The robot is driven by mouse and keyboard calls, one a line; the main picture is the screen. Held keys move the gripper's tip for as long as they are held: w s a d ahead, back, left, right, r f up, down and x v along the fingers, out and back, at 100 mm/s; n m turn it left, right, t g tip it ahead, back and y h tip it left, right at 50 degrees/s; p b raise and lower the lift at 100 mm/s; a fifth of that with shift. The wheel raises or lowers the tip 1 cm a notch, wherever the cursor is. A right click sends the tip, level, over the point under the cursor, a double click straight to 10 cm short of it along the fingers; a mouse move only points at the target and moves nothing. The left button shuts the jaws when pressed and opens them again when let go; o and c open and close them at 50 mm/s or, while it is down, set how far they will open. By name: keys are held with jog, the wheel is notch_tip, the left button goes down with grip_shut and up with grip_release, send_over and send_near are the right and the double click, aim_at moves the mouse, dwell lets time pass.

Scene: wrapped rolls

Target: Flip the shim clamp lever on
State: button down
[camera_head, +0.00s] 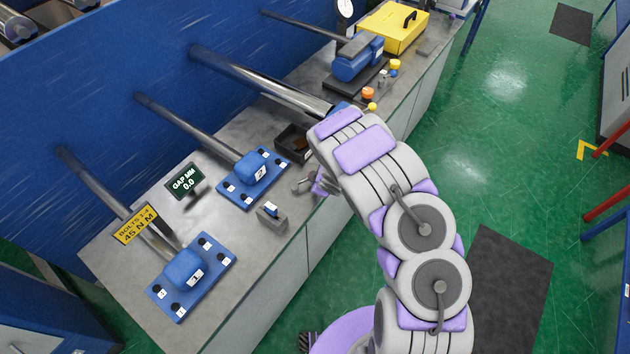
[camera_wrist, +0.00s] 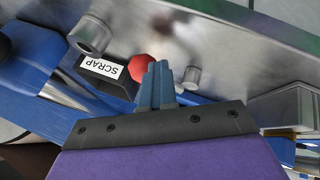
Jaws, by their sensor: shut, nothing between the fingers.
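A red ball knob (camera_wrist: 141,67) shows in the wrist view, just left of my fingertips. It may be the end of the shim clamp lever; its shaft is hidden. My gripper (camera_wrist: 157,70) has its two blue fingers shut together with nothing between them. The tips are beside the knob; I cannot tell whether they touch it. Grey cylindrical fittings (camera_wrist: 90,35) stand near the knob. In the head view, a small grey fitting (camera_head: 304,185) sits at the bench edge beside my purple gripper end, and my arm partly hides this area.
A dark bin (camera_head: 292,146) lies behind the gripper; a SCRAP label (camera_wrist: 102,68) shows by the knob. A grey block (camera_head: 272,218) and blue bolted plates (camera_head: 238,196) are on the bench (camera_head: 285,245). A gap display (camera_head: 184,182) stands nearby. The green floor is open at right.

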jog(key=shift+w, duration=0.35)
jog(key=shift+w+r, duration=0.1)
jog(key=shift+w, duration=0.1)
jog(key=shift+r+p, duration=0.2)
jog(key=shift+p, duration=0.2)
